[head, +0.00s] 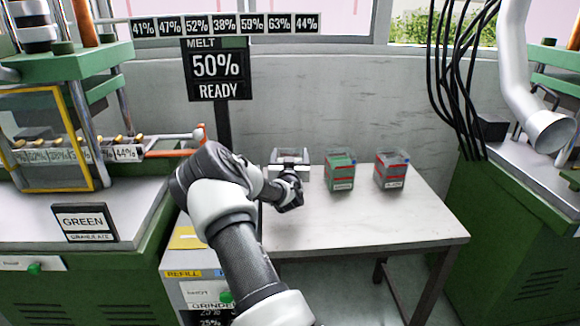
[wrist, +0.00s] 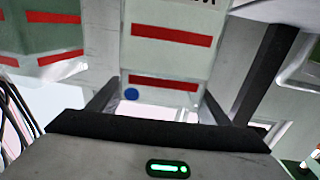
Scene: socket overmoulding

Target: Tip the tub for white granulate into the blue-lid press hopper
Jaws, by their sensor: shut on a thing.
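A pale tub (head: 291,156) with a dark-looking top stands at the back left of the table, beside the wall. My gripper (head: 290,178) is at its near side and is shut on it. In the wrist view the held tub (wrist: 165,58) shows a pale wall with red bands and a blue dot, between the dark fingers (wrist: 165,108). Its lettering is cut off, and its contents cannot be made out. The tub looks upright and at table height; whether it touches the table I cannot tell. I see no blue-lid hopper in either view.
A green tub (head: 340,172) and a red-and-grey tub (head: 391,171) stand to the right on the table (head: 350,222). A melt sign (head: 217,70) stands behind my arm. A green press (head: 60,190) is left, a green machine (head: 510,210) right. The table front is clear.

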